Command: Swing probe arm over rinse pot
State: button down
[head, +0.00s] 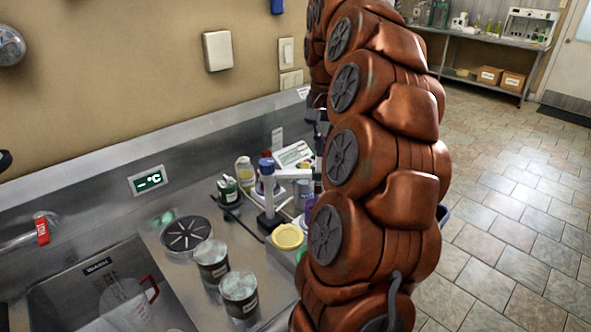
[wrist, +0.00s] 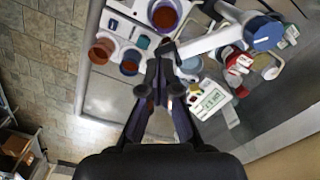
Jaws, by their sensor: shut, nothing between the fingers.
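The white probe arm (head: 292,174) reaches out from a blue-topped stand (head: 267,190) on the steel counter. In the wrist view the probe arm (wrist: 207,41) runs from the blue cap (wrist: 263,32) toward the dark fingers of my gripper (wrist: 165,52). My gripper is shut and empty, with its tips close beside the arm's free end; I cannot tell whether they touch. In the head view my own arm hides most of the gripper. Two dark labelled pots (head: 211,262) (head: 239,294) stand by the sink; I cannot tell which pot is the rinse pot.
A yellow-lidded tub (head: 287,237) and several bottles crowd the stand. Under my gripper are a blue-rimmed cup (wrist: 131,62) and a reddish cup (wrist: 102,51).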

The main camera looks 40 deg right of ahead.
jog(key=shift+w+d, duration=0.5)
jog(key=shift+d, duration=0.2)
jog(key=shift+w, duration=0.1)
